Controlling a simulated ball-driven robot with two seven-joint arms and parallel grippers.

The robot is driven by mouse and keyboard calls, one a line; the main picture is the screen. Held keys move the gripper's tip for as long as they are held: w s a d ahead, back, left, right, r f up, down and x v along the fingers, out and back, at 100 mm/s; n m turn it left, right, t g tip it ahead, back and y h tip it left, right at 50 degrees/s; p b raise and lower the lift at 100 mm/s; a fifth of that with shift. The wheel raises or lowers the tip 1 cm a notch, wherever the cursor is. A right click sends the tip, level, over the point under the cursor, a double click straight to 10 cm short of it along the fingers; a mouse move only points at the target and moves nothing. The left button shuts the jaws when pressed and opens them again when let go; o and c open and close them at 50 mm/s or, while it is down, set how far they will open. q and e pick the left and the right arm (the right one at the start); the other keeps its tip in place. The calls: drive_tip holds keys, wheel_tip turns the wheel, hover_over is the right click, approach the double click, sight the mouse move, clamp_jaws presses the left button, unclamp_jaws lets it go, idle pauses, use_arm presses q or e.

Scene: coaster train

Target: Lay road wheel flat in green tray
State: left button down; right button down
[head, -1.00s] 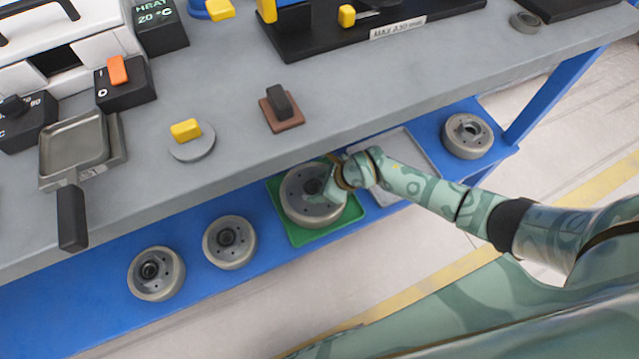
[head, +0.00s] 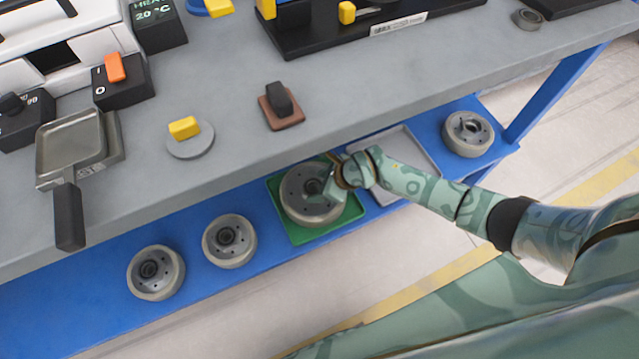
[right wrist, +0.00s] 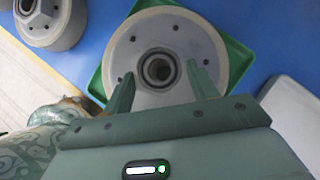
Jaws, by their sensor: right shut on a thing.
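A grey road wheel (head: 304,207) lies flat, or very nearly so, over the green tray (head: 291,234) on the blue lower shelf. It also shows in the right wrist view (right wrist: 200,40), with the green tray (right wrist: 239,62) around it. My right gripper (head: 328,186) reaches in from the right and is shut on the wheel's hub. In the right wrist view its two fingers (right wrist: 160,88) stand on either side of the hub bore. I cannot tell whether the wheel's underside touches the tray floor. My left gripper is not in view.
Two more wheels (head: 229,241) (head: 156,273) lie left on the blue shelf (head: 90,310). Another wheel (head: 468,134) lies at the right, beyond a grey tray (head: 420,150). The grey bench top (head: 350,95) overhangs the shelf, with a pan (head: 70,150) and control boxes on it.

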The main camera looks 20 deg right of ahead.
drive_tip(key=c, duration=0.6)
unclamp_jaws()
drive_tip(key=shift+w+a+r, duration=0.1)
drive_tip(key=shift+w+r, duration=0.1)
drive_tip(key=shift+r, duration=0.1)
drive_tip(key=shift+o, duration=1.1)
drive_tip(key=shift+s, duration=0.1)
drive_tip(key=shift+s+f, duration=0.35)
drive_tip(key=shift+f, duration=0.1)
drive_tip(key=shift+d+r, duration=0.2)
drive_tip(key=shift+r, duration=0.1)
drive_tip(key=p+v, duration=0.1)
drive_tip(key=v, duration=0.1)
drive_tip(key=p+v, duration=0.3)
drive_tip(key=v, duration=0.1)
drive_tip(key=shift+w+a+r, duration=0.1)
drive_tip(key=shift+w+r, duration=0.2)
drive_tip(key=shift+r, duration=0.1)
use_arm(q)
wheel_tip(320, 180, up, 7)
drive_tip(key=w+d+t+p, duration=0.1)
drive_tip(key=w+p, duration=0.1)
drive_tip(key=p, duration=0.3)
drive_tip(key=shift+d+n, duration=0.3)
use_arm(e)
drive_tip(key=v, duration=0.9)
drive_tip(key=shift+s+d, duration=0.2)
drive_tip(key=shift+s, duration=0.1)
drive_tip(key=shift+r, duration=0.15)
